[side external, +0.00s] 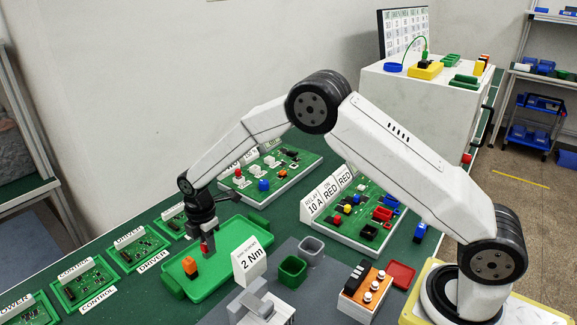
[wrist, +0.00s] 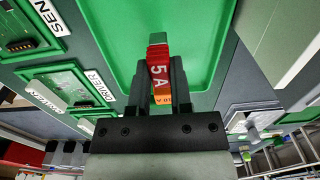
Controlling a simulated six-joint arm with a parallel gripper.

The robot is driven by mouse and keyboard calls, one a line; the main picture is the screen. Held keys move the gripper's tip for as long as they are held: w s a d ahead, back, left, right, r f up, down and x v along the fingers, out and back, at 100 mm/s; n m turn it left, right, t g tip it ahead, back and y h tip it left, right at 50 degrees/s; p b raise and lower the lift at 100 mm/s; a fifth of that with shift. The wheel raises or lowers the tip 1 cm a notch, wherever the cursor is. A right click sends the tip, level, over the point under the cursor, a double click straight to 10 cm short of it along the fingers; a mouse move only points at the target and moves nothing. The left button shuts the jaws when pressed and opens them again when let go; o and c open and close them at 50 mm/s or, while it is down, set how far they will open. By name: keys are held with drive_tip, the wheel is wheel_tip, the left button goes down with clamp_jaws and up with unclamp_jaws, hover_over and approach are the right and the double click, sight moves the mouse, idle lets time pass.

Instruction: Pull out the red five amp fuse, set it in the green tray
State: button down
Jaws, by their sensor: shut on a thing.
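My gripper (side external: 207,238) is shut on the red five amp fuse (wrist: 158,64), whose "5 A" label faces the wrist camera. The fuse also shows as a small red piece (side external: 204,248) below the fingers in the side view. The gripper points down over the green tray (side external: 232,232); the tray floor (wrist: 195,30) fills the upper middle of the wrist view. I cannot tell whether the fuse touches the tray floor.
Green boards with "CONTROL" and "DRIVER" labels (side external: 130,238) line the left. A "2 Nm" sign (side external: 249,261) stands beside the tray at right. A relay and fuse board (side external: 365,215) lies further right. Small green (side external: 292,271) and grey (side external: 311,248) bins stand near.

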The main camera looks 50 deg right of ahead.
drive_tip(key=shift+f, duration=1.1)
drive_tip(key=shift+f, duration=0.1)
drive_tip(key=shift+c, duration=2.3)
unclamp_jaws()
drive_tip(key=shift+r, duration=3.9)
